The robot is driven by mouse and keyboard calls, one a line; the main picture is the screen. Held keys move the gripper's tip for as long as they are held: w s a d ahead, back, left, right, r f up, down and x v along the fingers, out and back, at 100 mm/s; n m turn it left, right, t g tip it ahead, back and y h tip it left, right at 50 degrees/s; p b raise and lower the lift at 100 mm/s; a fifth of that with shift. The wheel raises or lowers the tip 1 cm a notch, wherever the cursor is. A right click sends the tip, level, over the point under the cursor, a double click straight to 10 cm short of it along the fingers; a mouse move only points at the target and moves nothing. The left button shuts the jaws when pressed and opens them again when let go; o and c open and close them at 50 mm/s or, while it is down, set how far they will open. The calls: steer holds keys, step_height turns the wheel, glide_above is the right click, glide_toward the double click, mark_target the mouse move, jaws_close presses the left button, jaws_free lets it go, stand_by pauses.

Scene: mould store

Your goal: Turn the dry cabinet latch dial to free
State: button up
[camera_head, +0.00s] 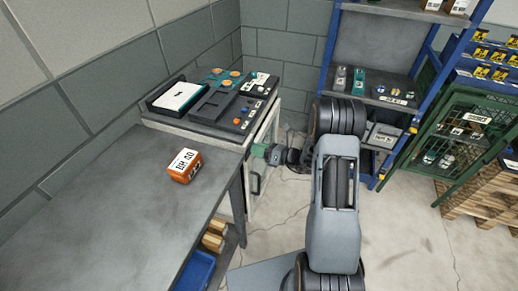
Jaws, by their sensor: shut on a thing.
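The dry cabinet (251,203) is a pale-framed cabinet with a dark door handle, standing at the end of the grey bench. My arm reaches left to it from the lower right. My gripper (263,152) is at the upper part of the cabinet's door side, shut on the latch dial. The dial is small here and mostly covered by the jaws. I cannot tell which way it points or read any marks around it.
A control panel (205,124) with orange and blue knobs sits above the cabinet. An orange labelled box (185,166) stands on the bench (110,200). A blue-framed shelf (392,66) and an open green mesh door (462,130) stand to the right. Some floor between is clear.

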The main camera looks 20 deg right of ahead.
steer(key=o, duration=0.9)
steer(key=shift+o, duration=0.2)
steer(key=v, duration=1.3)
steer(key=shift+s+d+b, duration=0.3)
steer(key=shift+b, duration=0.05)
